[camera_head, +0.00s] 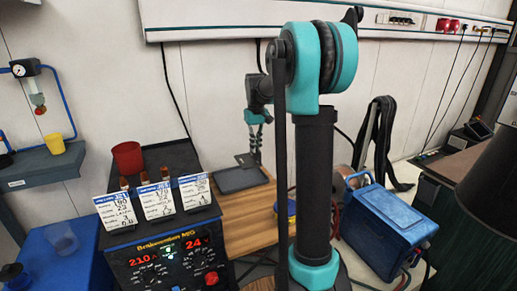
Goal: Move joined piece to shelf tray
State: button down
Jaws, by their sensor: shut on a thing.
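My gripper (256,148) is in the middle of the view, pointing down above the wooden bench. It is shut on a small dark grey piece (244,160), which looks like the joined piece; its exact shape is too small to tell. The piece is over a dark flat plate (238,181) on the bench. I cannot tell whether the two touch. A grey-blue shelf (45,168) is on the wall at the left. I cannot make out a tray on it.
A welding machine (165,255) with cards, copper-coloured tips and a red cup (127,158) on top stands at front left. A yellow cup (54,144) is on the shelf. A blue box (385,225) stands right of my arm. A blue surface (60,265) is lower left.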

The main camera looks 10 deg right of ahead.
jog(key=w+a+f, duration=0.2)
jog(key=w+f, duration=0.2)
jog(key=w, duration=0.6)
dwell(0.7)
dwell(0.4)
jog(key=shift+s+f, duration=0.1)
jog(key=shift+f, duration=2.85)
jog(key=shift+f, duration=2.5)
jog(key=c, duration=1.6)
grip_release()
